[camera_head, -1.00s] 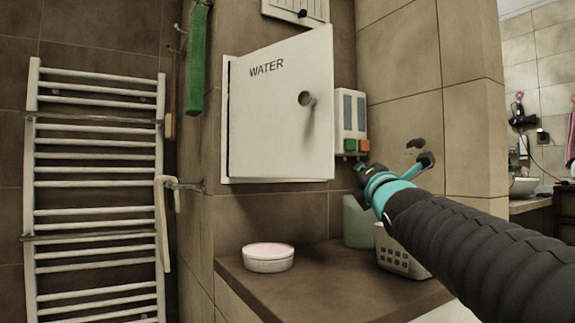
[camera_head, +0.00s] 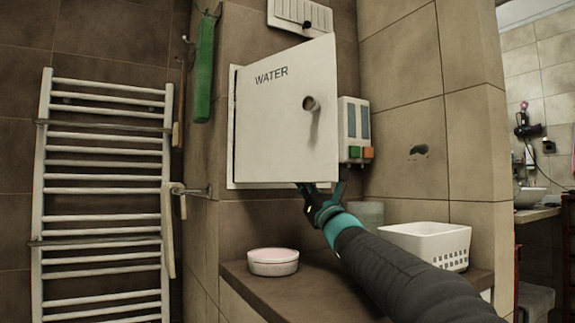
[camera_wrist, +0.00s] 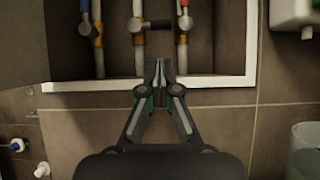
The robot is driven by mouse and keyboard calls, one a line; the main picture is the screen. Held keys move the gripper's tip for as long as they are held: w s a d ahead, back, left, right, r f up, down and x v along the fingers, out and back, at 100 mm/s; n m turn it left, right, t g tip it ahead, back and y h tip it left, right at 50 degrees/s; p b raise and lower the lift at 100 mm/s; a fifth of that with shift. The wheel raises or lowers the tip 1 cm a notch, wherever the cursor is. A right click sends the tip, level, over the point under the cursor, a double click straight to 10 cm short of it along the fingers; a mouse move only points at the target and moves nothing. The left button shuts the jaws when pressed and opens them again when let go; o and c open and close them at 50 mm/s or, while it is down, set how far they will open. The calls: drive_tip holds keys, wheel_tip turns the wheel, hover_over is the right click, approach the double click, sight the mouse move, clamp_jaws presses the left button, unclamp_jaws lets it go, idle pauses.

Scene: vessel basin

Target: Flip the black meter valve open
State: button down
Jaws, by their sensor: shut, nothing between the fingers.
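The black valve (camera_wrist: 158,24) shows in the wrist view as a dark sideways handle on the middle pipe inside the open-fronted cabinet. My gripper (camera_wrist: 160,66) is shut and empty, pointing up just below that pipe at the cabinet's white bottom frame, apart from the valve. In the head view my gripper (camera_head: 322,190) is at the lower right edge of the white cabinet door (camera_head: 285,120) marked WATER. The door stands ajar and hides the pipes and the valve in the head view.
Pipes with other valves stand left (camera_wrist: 90,28) and right (camera_wrist: 183,22) of the middle one. A round tub (camera_head: 273,262) and white basket (camera_head: 430,240) stand on the ledge below. A towel rail (camera_head: 100,190) is left.

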drive_tip(key=p+x, duration=0.3)
drive_tip(key=x, duration=0.5)
drive_tip(key=shift+w+a+r, duration=0.1)
drive_tip(key=shift+w+r, duration=0.05)
drive_tip(key=shift+w+a+r+p, duration=0.25)
drive_tip(key=shift+w+a+p, duration=0.05)
drive_tip(key=shift+w+p, duration=0.2)
drive_tip(key=shift+d+r+n+g+y, duration=0.15)
drive_tip(key=shift+n+g+y, duration=0.25)
drive_tip(key=shift+n, duration=0.25)
drive_tip(key=shift+r+n+g+y, duration=0.15)
drive_tip(key=shift+n+g+y, duration=0.15)
drive_tip(key=shift+n+y, duration=0.3)
